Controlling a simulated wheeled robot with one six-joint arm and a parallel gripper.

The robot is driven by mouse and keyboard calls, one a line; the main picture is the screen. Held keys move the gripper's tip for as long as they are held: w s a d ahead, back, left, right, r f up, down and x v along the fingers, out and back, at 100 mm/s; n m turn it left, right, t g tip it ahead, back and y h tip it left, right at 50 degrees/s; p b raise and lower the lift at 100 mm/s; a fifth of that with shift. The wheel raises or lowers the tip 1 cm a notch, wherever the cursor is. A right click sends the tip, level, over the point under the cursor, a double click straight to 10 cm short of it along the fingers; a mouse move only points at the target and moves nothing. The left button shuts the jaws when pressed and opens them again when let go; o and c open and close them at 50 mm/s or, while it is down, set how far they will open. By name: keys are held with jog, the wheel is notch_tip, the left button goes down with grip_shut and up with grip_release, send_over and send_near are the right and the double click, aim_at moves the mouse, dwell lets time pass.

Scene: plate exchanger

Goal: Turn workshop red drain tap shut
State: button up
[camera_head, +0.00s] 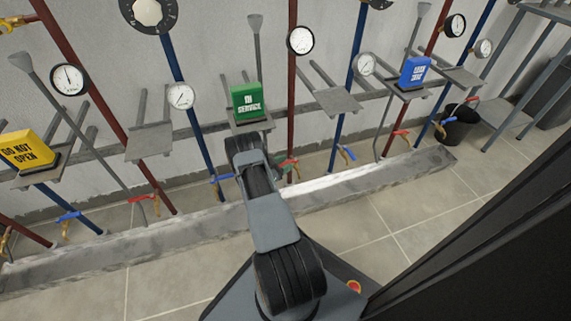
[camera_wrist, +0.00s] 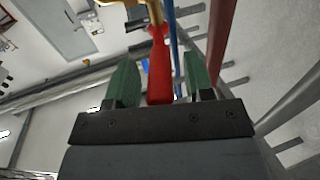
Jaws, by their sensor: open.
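A red-handled drain tap (camera_wrist: 158,70) with a brass body shows in the wrist view. In the head view my gripper (camera_head: 287,168) is at the foot of the middle red pipe (camera_head: 291,95), low on the wall, and is mostly hidden by my arm. The tap there is largely hidden too. I cannot tell whether the fingers touch the handle.
Other red-handled taps (camera_head: 143,198) (camera_head: 402,134) and blue-handled taps (camera_head: 68,217) (camera_head: 347,153) sit along the wall. A low concrete kerb (camera_head: 330,187) runs in front. Signs in yellow (camera_head: 27,150), green (camera_head: 246,101) and blue (camera_head: 415,71) stand above. A black bucket (camera_head: 458,128) is at right.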

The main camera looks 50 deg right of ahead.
jog(key=p+v, duration=0.3)
jog(key=v, duration=1)
jog(key=shift+a, duration=0.4)
jog(key=shift+w, duration=0.1)
jog(key=shift+c, duration=0.3)
